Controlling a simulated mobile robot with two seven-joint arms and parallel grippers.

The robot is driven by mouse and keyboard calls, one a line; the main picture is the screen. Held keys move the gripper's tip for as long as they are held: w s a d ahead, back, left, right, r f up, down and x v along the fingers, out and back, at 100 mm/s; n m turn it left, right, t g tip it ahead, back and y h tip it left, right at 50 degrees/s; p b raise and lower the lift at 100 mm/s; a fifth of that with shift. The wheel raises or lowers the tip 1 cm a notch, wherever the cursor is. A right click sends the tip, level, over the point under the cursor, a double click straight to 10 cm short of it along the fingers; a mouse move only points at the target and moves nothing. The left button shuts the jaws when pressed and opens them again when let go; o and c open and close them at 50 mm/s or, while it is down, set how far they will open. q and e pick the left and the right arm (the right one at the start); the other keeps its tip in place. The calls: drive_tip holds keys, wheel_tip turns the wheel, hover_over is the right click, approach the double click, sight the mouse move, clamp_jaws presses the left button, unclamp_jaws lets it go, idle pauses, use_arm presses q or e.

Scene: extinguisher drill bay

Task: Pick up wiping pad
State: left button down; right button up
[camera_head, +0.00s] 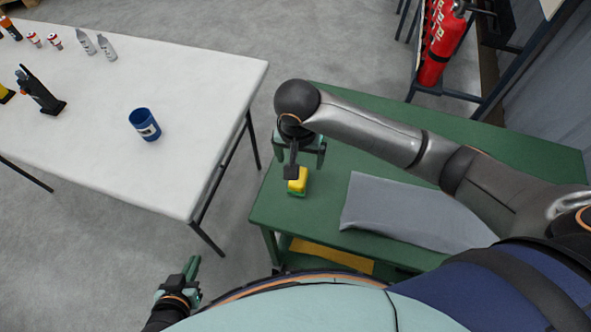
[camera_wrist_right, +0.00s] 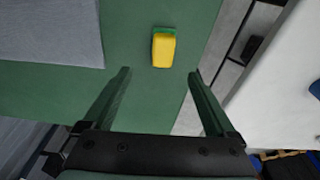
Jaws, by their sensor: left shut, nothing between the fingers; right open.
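The wiping pad (camera_head: 298,184) is a small yellow block with a green layer, lying on the green table near its left edge. In the right wrist view the pad (camera_wrist_right: 163,48) lies beyond the fingertips, roughly centred between them. My right gripper (camera_head: 300,158) is above the table just behind the pad, pointing down; its open, empty fingers (camera_wrist_right: 160,75) also show in the right wrist view. It does not touch the pad as far as I can see. My left gripper (camera_head: 192,270) is shut and empty, low over the floor at the lower left.
A grey cloth (camera_head: 400,213) lies on the green table (camera_head: 480,135) right of the pad. A white table (camera_head: 100,100) stands at left across a gap, with a blue cup (camera_head: 145,124) and several bottles. A red extinguisher (camera_head: 440,45) stands behind the green table.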

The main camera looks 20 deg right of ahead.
hover_over(301, 177)
drive_tip(key=f, duration=0.4)
drive_tip(key=shift+s+a+f, duration=0.2)
drive_tip(key=shift+s+f, duration=0.1)
drive_tip(key=shift+s, duration=0.1)
drive_tip(key=shift+w+f+b, duration=0.2)
drive_tip(key=shift+f, duration=0.8)
drive_tip(key=shift+w+f+b, duration=0.15)
drive_tip(key=shift+f+b, duration=0.05)
drive_tip(key=shift+f, duration=0.8)
drive_tip(key=shift+w+f+b, duration=0.2)
drive_tip(key=shift+f, duration=0.8)
drive_tip(key=shift+c, duration=0.2)
drive_tip(key=c, duration=1.4)
drive_tip(key=shift+r, duration=0.1)
